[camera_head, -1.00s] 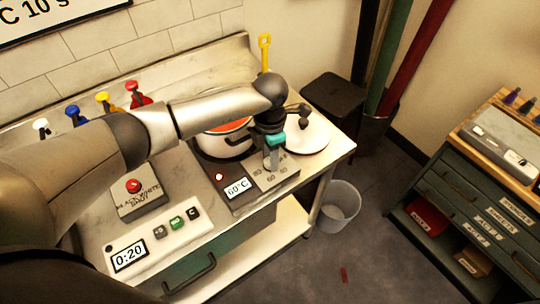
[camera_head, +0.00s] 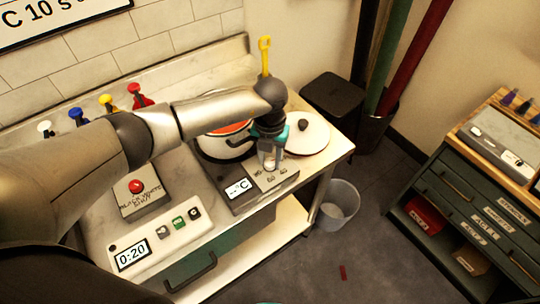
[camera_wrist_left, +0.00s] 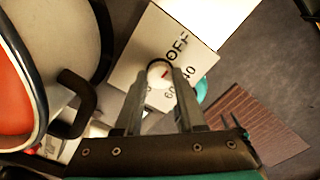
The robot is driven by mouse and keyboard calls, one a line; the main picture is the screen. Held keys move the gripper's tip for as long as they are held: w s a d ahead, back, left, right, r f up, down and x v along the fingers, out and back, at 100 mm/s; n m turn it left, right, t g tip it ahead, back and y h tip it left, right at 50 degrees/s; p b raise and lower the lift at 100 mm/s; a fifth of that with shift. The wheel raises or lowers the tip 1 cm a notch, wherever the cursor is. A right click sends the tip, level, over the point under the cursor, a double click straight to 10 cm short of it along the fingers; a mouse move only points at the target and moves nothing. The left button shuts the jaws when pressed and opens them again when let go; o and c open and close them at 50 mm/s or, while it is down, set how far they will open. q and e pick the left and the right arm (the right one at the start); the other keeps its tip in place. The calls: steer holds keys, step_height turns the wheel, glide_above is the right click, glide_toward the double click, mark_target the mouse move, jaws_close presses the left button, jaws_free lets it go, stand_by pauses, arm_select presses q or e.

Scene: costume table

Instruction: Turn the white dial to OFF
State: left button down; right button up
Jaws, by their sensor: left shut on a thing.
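The white dial (camera_wrist_left: 158,71) sits on the grey hot plate's control panel (camera_head: 248,197), between my left gripper's fingers in the left wrist view. It has a red mark. The printed word OFF and temperature numbers lie around it. My left gripper (camera_head: 268,163) points down from above, and its fingers (camera_wrist_left: 160,88) are shut on the dial. In the head view the gripper mostly hides the dial. The panel's display (camera_head: 237,188) reads dashes and C. My right gripper is not in view.
A white pot (camera_head: 226,147) with red-orange contents stands on the hot plate, close beside my left gripper. A white lid (camera_head: 308,137) lies to its right. A timer panel (camera_head: 130,254) reads 0:20. A grey bin (camera_head: 338,205) stands on the floor at right.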

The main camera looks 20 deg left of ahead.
mark_target(270, 162)
arm_select(q)
steer(key=shift+n, duration=0.5)
steer(key=c, duration=0.5)
jaws_free()
step_height(270, 162, up, 15)
steer(key=shift+r, duration=0.2)
steer(key=shift+s+f, duration=0.1)
stand_by(0.5)
